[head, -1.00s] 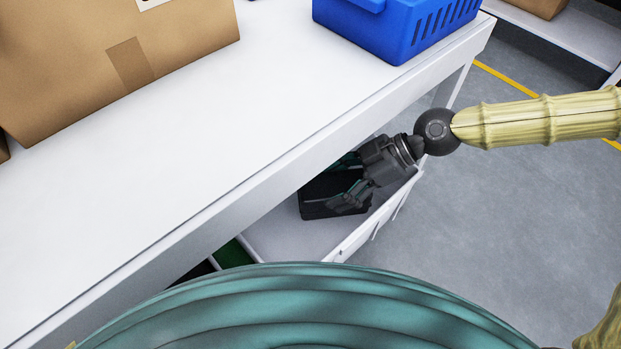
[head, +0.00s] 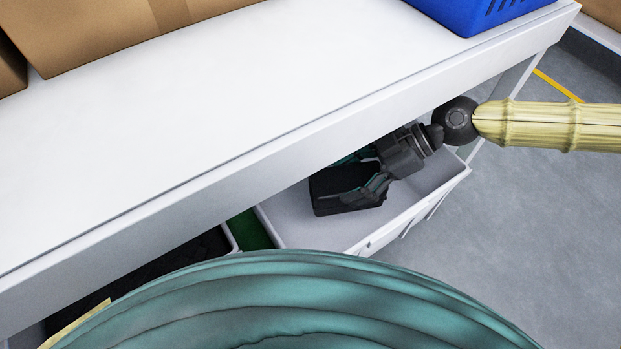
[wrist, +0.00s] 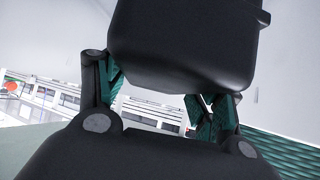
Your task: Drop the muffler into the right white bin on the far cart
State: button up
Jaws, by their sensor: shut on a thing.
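The muffler (head: 335,192) is a dark black block in the head view, below the edge of the white tabletop. My gripper (head: 370,186) is shut on it from the right. The muffler appears over or inside the right white bin (head: 410,215); whether it touches the bin floor I cannot tell. In the wrist view the muffler (wrist: 185,45) fills the upper middle, between the fingers of my gripper (wrist: 160,95). The tabletop hides the bin's far part.
A white table (head: 180,130) overhangs the bin, its front edge close above my gripper. A cardboard box (head: 100,30) and a blue crate (head: 480,12) stand on it. Another bin with dark contents (head: 150,265) lies left, past a green strip (head: 250,231). Grey floor (head: 500,220) is clear at right.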

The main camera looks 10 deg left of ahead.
aim_at(323, 177)
jog(key=shift+w+a+f+b, duration=0.2)
jog(key=shift+a+f+b, duration=0.25)
jog(key=shift+a, duration=0.5)
jog(key=shift+w+a+f+b, duration=0.15)
jog(key=shift+a+f+b, duration=0.25)
jog(key=shift+a, duration=0.5)
jog(key=shift+w+a+f+b, duration=0.25)
jog(key=shift+a+f, duration=0.3)
jog(key=shift+a, duration=0.4)
jog(key=a+f+b, duration=0.2)
jog(key=a, duration=0.1)
jog(key=shift+w, duration=0.2)
jog(key=shift+f, duration=0.7)
jog(key=o, duration=1.9)
jog(key=shift+d, duration=0.1)
jog(key=shift+o, duration=0.2)
